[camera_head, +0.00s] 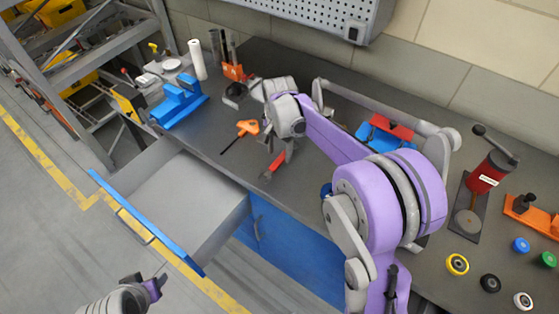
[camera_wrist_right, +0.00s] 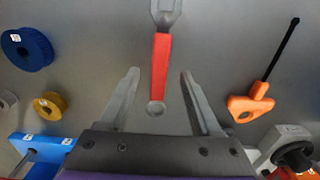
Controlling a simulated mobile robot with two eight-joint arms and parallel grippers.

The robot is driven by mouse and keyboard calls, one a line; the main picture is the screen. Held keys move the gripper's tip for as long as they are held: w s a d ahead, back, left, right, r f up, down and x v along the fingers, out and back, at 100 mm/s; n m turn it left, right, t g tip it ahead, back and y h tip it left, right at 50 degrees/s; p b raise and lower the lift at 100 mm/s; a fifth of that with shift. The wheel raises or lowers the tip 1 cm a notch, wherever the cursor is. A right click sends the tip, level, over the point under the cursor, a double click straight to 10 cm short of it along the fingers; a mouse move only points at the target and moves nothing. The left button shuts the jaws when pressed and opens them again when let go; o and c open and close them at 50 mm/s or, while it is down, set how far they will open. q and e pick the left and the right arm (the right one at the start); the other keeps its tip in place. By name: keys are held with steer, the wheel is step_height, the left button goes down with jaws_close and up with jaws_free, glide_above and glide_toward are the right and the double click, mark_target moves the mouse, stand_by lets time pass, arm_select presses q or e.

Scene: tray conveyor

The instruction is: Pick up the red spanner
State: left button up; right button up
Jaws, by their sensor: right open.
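The red spanner (camera_head: 277,160) lies on the dark workbench near its front edge, partly hidden by my right arm in the head view. In the right wrist view the spanner (camera_wrist_right: 161,68) has a red handle and grey ends, its open jaw pointing up the picture and its ring end toward the gripper. My right gripper (camera_wrist_right: 160,76) is open, with one finger on each side of the handle and gaps between. In the head view my right gripper (camera_head: 279,143) is over the bench. My left gripper (camera_head: 156,285) is low at the bottom left, its jaws unclear.
A blue vise (camera_head: 180,103) stands further left. An open, empty grey drawer (camera_head: 180,200) juts out below the bench front. A red press (camera_head: 490,172) and several coloured rollers are at the right.

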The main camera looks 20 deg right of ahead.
mark_target(280, 161)
steer(key=shift+f, duration=1.4)
jaws_close()
